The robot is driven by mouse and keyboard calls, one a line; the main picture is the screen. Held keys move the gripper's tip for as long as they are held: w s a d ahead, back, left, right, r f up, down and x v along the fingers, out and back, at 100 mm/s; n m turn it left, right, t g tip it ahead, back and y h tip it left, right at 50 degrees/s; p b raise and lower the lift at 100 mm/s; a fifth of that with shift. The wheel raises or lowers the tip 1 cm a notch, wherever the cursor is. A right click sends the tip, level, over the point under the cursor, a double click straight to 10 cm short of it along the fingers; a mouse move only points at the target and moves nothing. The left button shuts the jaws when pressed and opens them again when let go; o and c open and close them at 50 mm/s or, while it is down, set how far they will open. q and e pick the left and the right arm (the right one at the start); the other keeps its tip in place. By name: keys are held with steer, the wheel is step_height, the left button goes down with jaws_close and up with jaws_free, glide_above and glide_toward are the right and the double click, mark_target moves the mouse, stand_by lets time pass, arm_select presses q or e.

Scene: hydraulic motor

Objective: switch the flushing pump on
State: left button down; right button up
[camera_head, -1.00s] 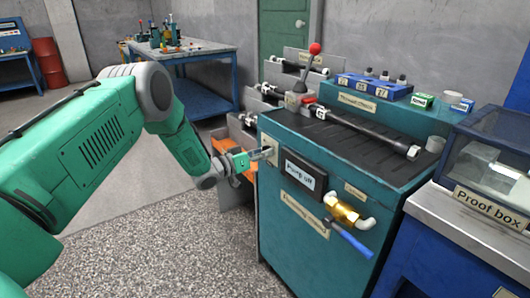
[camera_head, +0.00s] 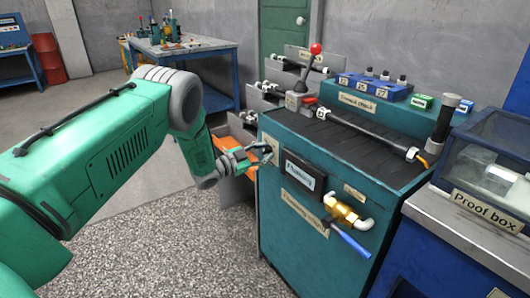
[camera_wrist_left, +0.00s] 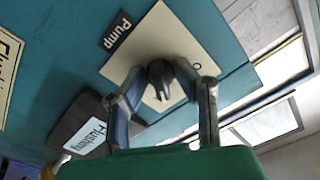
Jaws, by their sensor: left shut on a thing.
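The pump switch is a dark knob (camera_wrist_left: 160,72) on a cream plate (camera_wrist_left: 172,38) beside a black "Pump" label (camera_wrist_left: 117,31). My left gripper (camera_head: 264,154) is at the upper left of the teal bench's front. In the left wrist view its two fingers (camera_wrist_left: 163,88) are shut on the knob, one on each side. In the head view the fingers largely hide the knob. The display (camera_head: 300,174) to the right of the switch reads "Flushing". My right gripper is not in view.
A brass fitting (camera_head: 341,208) and a blue-handled valve lever (camera_head: 350,241) stick out of the bench front. The proof box (camera_head: 490,170) stands at the right.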

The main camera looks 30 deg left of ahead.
arm_select(q)
steer(key=shift+s+a+m, duration=0.1)
steer(key=shift+m, duration=1.1)
steer(key=shift+f, duration=0.1)
steer(key=c, duration=1.6)
jaws_free()
steer(key=shift+s, duration=0.1)
steer(key=v, duration=1.2)
steer(key=shift+a, duration=0.1)
